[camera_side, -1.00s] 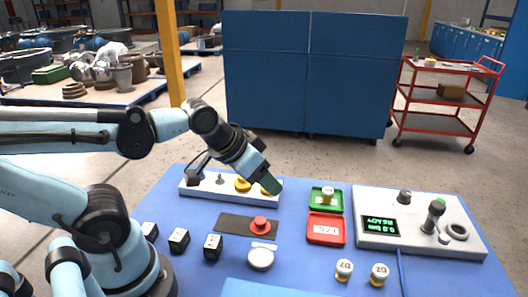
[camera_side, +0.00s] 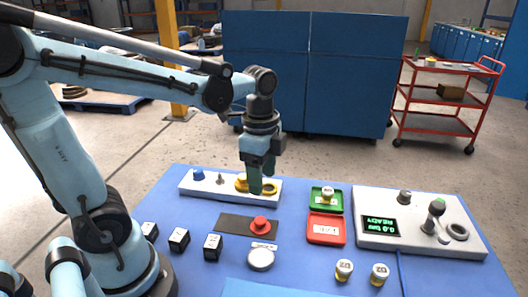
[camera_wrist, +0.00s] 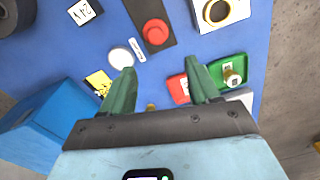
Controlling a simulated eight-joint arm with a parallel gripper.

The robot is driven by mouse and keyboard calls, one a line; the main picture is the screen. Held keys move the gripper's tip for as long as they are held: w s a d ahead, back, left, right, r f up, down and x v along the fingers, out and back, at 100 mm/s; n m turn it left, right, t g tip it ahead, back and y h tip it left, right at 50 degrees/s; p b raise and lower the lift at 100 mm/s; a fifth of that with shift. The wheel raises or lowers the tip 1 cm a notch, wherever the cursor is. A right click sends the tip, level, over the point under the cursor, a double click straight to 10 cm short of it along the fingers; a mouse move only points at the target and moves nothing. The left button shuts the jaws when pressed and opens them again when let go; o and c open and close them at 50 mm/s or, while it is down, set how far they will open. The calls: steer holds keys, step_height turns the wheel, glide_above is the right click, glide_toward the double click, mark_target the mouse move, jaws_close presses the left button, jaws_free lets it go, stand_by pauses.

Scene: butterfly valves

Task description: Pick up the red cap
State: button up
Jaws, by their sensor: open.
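The red cap (camera_side: 260,224) is round and sits on a flat dark plate (camera_side: 231,222) on the blue mat. In the wrist view the red cap (camera_wrist: 156,32) shows at the top middle, beyond the fingertips and on the same dark plate. My gripper (camera_side: 258,188) points straight down behind the cap in the side view, in front of the white block. Its green fingers (camera_wrist: 157,72) are apart with nothing between them in the wrist view. The cap is apart from the fingers and fully visible in both views.
A white block (camera_side: 212,190) with a blue knob and yellow rings stands behind the dark plate. A round white disc (camera_side: 260,260) lies in front of the cap. Red (camera_side: 326,242) and green (camera_side: 314,206) trays are to its right, near a control box (camera_side: 410,232).

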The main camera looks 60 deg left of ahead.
glide_above(262, 220)
steer(key=shift+m, duration=0.3)
step_height(262, 220, down, 6)
steer(key=shift+w+f, duration=0.15)
steer(key=shift+f, duration=0.05)
steer(key=shift+s+f, duration=0.2)
steer(key=shift+f, duration=2.7)
steer(key=c, duration=1.1)
steer(key=shift+r, duration=0.15)
